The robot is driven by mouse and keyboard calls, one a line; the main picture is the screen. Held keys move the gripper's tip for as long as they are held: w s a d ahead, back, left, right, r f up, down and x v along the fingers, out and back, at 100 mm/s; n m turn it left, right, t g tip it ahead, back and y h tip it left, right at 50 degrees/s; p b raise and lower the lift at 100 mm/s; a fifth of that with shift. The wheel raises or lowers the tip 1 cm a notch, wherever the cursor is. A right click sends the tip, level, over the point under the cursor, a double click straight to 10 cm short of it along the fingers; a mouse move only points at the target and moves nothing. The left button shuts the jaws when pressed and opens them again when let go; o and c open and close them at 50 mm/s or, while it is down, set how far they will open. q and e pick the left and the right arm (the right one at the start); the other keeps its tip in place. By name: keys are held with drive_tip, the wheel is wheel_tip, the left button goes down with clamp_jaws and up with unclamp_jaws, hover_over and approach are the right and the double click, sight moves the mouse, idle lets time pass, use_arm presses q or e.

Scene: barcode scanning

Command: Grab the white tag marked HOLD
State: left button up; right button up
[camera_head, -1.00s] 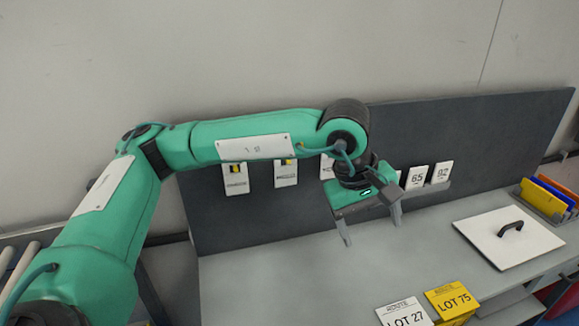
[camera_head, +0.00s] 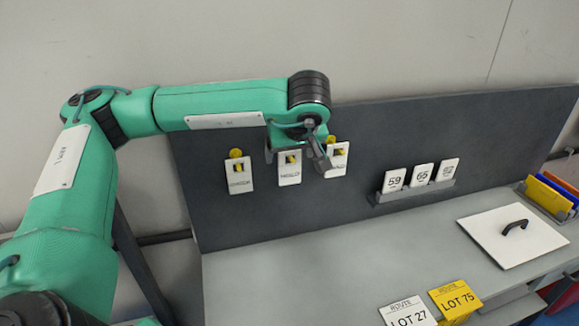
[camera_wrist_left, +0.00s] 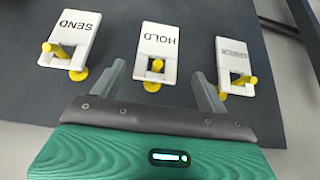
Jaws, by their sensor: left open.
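The white tag marked HOLD (camera_head: 289,176) hangs on a yellow peg on the dark upright panel, in the middle of a row of three white tags. In the left wrist view the HOLD tag (camera_wrist_left: 158,42) appears upside down, its slot and peg toward the gripper. My left gripper (camera_head: 296,158) is open in front of this tag. In the left wrist view its fingers (camera_wrist_left: 159,75) are spread to either side of the tag's slotted end, with nothing between them gripped. My right gripper is not in view.
The tag marked SEND (camera_wrist_left: 75,35) and another tag with unclear lettering (camera_wrist_left: 235,62) hang on either side. A rack of numbered cards (camera_head: 414,192) stands on the bench to the right. A white lidded panel (camera_head: 490,245) and LOT cards (camera_head: 408,312) lie farther right and nearer.

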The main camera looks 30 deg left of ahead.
sight(289, 165)
use_arm(q)
drive_tip(key=shift+w+a+f, duration=0.15)
drive_tip(key=shift+w+f, duration=0.05)
drive_tip(key=shift+f, duration=0.25)
drive_tip(key=shift+d+p+x, duration=0.15)
drive_tip(key=shift+p+x, duration=0.35)
drive_tip(key=shift+x, duration=0.7)
drive_tip(key=shift+d+p+x, duration=0.15)
drive_tip(key=shift+p+x, duration=0.3)
drive_tip(key=shift+x, duration=0.75)
drive_tip(key=shift+f, duration=0.15)
drive_tip(key=c, duration=1)
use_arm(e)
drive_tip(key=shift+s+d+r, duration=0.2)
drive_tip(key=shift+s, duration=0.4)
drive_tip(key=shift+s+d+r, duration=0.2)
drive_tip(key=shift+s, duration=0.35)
